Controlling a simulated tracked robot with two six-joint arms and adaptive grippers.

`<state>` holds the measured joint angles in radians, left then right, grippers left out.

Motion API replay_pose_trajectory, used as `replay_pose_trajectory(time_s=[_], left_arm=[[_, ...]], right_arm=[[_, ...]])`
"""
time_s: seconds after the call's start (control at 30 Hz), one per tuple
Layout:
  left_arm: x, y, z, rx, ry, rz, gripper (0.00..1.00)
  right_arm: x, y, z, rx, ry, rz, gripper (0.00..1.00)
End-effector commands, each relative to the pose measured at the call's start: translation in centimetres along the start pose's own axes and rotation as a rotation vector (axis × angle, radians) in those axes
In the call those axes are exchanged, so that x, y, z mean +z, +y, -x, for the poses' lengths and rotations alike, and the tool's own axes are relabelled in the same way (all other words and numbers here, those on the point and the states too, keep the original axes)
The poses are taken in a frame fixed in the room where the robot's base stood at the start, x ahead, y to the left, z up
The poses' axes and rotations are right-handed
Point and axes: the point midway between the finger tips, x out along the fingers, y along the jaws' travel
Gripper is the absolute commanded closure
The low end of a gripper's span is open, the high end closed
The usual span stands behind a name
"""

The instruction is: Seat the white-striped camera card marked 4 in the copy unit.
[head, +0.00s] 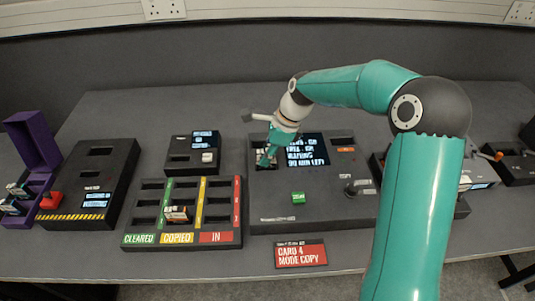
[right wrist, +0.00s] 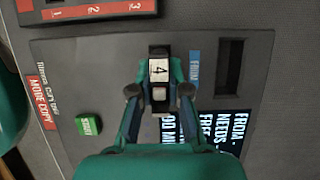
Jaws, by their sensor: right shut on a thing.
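The copy unit (head: 330,208) is a large dark box in the middle of the table, with a lit screen, a green button (head: 298,198) and two slots on top. My right gripper (head: 268,156) is over its upper left slot. In the right wrist view the gripper (right wrist: 159,93) is shut on a card (right wrist: 158,70) with a white face marked 4. The card is lined up with the slot beside a blue label. I cannot tell whether it is fully down in it. The second slot (right wrist: 230,67) is empty. My left gripper is not in view.
A tray (head: 130,225) marked CLEARED, COPIED and IN holds one card (head: 177,213) in its middle column. A red sign (head: 301,254) reads CARD 4 MODE COPY. A purple rack (head: 30,140) and a black unit (head: 105,170) stand left. A lever (head: 352,189) rises from the copy unit.

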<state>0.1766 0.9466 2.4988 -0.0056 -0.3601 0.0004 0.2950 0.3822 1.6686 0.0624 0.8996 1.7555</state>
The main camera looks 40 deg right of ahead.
Motion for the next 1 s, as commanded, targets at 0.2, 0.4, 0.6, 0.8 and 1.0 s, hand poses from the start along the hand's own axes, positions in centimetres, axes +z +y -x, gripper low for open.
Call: replay_pose_trajectory(time_s=[0.2, 0.4, 0.6, 0.8, 1.0], left_arm=[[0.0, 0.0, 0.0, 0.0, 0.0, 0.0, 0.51], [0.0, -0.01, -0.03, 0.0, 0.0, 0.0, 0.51], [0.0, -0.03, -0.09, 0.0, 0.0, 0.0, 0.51], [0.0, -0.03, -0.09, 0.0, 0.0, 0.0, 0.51], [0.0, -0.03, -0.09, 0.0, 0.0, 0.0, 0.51]], right_arm=[[0.01, 0.0, 0.0, 0.0, 0.0, 0.0, 1.0], [-0.06, 0.01, -0.19, 0.001, 0.0, 0.0, 1.0], [-0.22, 0.02, -0.57, 0.001, 0.0, 0.0, 1.0], [-0.26, 0.01, -0.66, 0.0, 0.0, 0.0, 1.0], [-0.26, 0.01, -0.66, 0.0, 0.0, 0.0, 1.0]])
